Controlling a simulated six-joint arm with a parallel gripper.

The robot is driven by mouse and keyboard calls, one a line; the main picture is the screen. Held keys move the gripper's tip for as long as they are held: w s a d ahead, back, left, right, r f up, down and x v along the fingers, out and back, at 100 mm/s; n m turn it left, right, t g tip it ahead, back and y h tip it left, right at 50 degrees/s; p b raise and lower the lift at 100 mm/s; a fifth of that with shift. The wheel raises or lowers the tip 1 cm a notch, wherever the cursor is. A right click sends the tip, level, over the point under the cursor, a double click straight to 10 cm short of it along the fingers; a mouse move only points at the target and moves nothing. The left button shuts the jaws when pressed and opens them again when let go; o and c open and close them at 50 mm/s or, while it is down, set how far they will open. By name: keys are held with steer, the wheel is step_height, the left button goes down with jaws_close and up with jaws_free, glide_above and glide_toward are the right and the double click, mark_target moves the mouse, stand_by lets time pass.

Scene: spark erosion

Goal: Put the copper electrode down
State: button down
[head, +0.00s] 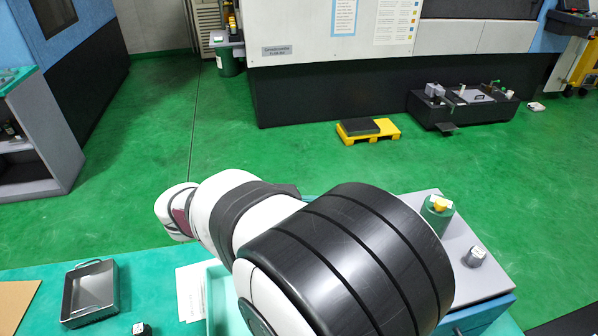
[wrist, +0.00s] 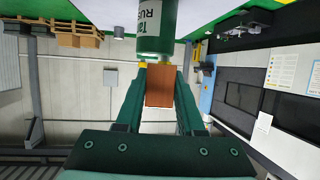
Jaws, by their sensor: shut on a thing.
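The copper electrode (wrist: 159,86) is a brown-orange block in the wrist view. It sits between the two green fingers of my gripper (wrist: 160,70), which is shut on it. Just past the electrode, at the top of the wrist view, is a green cylinder (wrist: 155,44) with a white label; I cannot tell whether the two touch. In the head view my arm covers the middle, and the gripper and electrode are hidden.
A green cup (head: 437,213) and a small metal piece (head: 475,256) stand on a grey plate (head: 484,281) at the right.

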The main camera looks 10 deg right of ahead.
steer(key=shift+w+d+r+n+t, duration=0.1)
steer(key=shift+w+r+n+t, duration=0.15)
steer(key=shift+r+n+t, duration=0.05)
steer(key=w+a+r+n+t+y, duration=0.2)
steer(key=w+r+n+t+y, duration=0.1)
steer(key=r+n+t+y, duration=0.25)
steer(key=w+a+r+n+t+y, duration=0.3)
steer(key=r+n+t+y, duration=0.15)
steer(key=n, duration=0.25)
steer(key=m+h, duration=0.1)
steer(key=h, duration=0.1)
glide_above(198, 268)
steer(key=f, duration=3.5)
steer(key=shift+d+f, duration=0.2)
steer(key=shift+d, duration=0.15)
steer(key=f, duration=0.3)
steer(key=shift+a+f, duration=0.3)
steer(key=shift+f, duration=0.1)
steer(key=shift+f+m, duration=0.25)
